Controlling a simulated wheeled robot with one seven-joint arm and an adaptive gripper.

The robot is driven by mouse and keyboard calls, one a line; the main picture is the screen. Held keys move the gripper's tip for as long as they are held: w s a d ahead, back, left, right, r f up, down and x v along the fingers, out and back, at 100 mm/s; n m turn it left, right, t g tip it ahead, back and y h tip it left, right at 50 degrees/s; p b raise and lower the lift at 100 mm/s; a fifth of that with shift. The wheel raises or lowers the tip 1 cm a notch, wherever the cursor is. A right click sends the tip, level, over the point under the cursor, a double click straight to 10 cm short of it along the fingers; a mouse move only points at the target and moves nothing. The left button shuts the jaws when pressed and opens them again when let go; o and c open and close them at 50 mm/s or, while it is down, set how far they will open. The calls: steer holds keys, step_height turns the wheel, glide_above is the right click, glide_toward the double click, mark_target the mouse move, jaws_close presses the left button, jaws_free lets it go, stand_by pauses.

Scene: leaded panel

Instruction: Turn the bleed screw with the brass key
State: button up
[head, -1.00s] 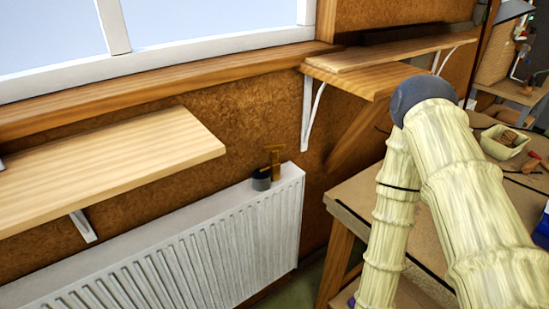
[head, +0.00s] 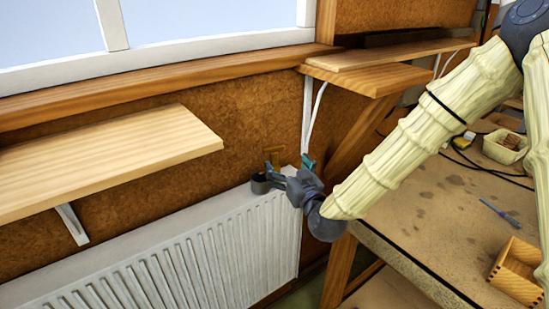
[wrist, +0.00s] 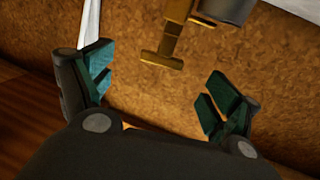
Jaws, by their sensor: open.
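The brass key (head: 272,155) stands upright at the right end of the white radiator (head: 180,250), with its crossbar on top. A dark round cylinder (head: 259,184) sits beside it on the radiator's top. The bleed screw cannot be made out. My gripper (head: 287,172) is open at the radiator's right end, close to the key and partly covering its lower part. In the wrist view the brass key (wrist: 173,30) points its crossbar toward the space between my green-padded fingers (wrist: 160,88). The crossbar is still beyond the fingertips, and nothing is held.
A wooden shelf (head: 110,155) juts out at the left above the radiator. Another shelf (head: 370,78) on white brackets is above right. A workbench (head: 430,215) with a wooden box (head: 518,270) and a pale tub (head: 504,146) stands at the right.

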mark_target(275, 149)
steer(key=p+x, duration=0.1)
steer(key=x, duration=0.3)
steer(key=w+a+p, duration=0.1)
steer(key=w+a+r+p, duration=0.1)
steer(key=w, duration=0.1)
steer(key=shift+w, duration=0.25)
steer(key=shift+w+a+f+p, duration=0.1)
steer(key=shift+w+a+p, duration=0.15)
steer(key=shift+w, duration=0.45)
steer(key=c, duration=1.2)
steer(key=shift+r, duration=0.2)
steer(key=shift+c, duration=0.2)
